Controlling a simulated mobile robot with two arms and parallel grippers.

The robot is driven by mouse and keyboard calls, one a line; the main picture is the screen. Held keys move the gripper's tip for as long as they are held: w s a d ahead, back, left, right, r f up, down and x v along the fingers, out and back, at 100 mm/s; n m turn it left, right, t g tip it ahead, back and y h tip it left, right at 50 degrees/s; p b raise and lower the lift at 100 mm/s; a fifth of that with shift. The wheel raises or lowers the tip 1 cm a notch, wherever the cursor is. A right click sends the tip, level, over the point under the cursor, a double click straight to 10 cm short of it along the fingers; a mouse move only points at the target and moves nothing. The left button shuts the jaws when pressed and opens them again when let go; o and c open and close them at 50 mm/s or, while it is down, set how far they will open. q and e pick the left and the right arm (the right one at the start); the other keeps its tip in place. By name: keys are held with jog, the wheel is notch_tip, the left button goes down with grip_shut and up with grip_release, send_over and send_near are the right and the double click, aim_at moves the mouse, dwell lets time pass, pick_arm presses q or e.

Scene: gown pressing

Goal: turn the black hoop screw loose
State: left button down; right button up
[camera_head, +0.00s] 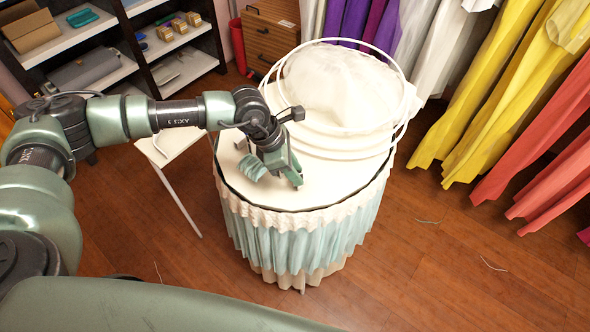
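White hoops (402,75) ring a mound of white sheer fabric (335,82) on a round table top (318,196). I cannot make out a black hoop screw; it may be hidden behind my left arm or too small to tell. My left gripper (273,175) points down over the left front part of the table top, in front of the hoops. Whether the fingertips touch the table I cannot tell. My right gripper is not in view.
A pleated light-blue and cream skirt (290,249) hangs round the table. A white stand (172,150) is at its left. Shelves (110,75) and a wooden drawer unit (268,35) stand behind. Yellow garments (490,100) hang at right. The wooden floor at front right is mostly clear.

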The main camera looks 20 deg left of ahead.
pick_arm(q)
jog(key=shift+f+n+t+b, duration=0.15)
jog(key=shift+n+t+b, duration=0.15)
jog(key=shift+n+b, duration=0.65)
jog(key=n+y+b, duration=0.1)
jog(key=n+b, duration=0.2)
jog(key=n+t+y+b, duration=0.1)
jog(key=n+b, duration=0.1)
jog(key=b, duration=0.2)
jog(key=n+t+y+b, duration=0.1)
jog(key=n+b, duration=0.2)
jog(key=shift+s+d+n+b, duration=0.15)
jog(key=shift+d+n+b, duration=0.1)
jog(key=shift+n+b, duration=0.15)
jog(key=shift+r+n+y+b, duration=0.2)
jog(key=shift+n+y+b, duration=0.5)
jog(key=shift+n+b, duration=0.95)
jog(key=c, duration=1.5)
grip_release()
jog(key=shift+o, duration=0.2)
jog(key=v, duration=0.7)
jog(key=shift+s+r+b, duration=0.2)
jog(key=shift+r+b, duration=0.15)
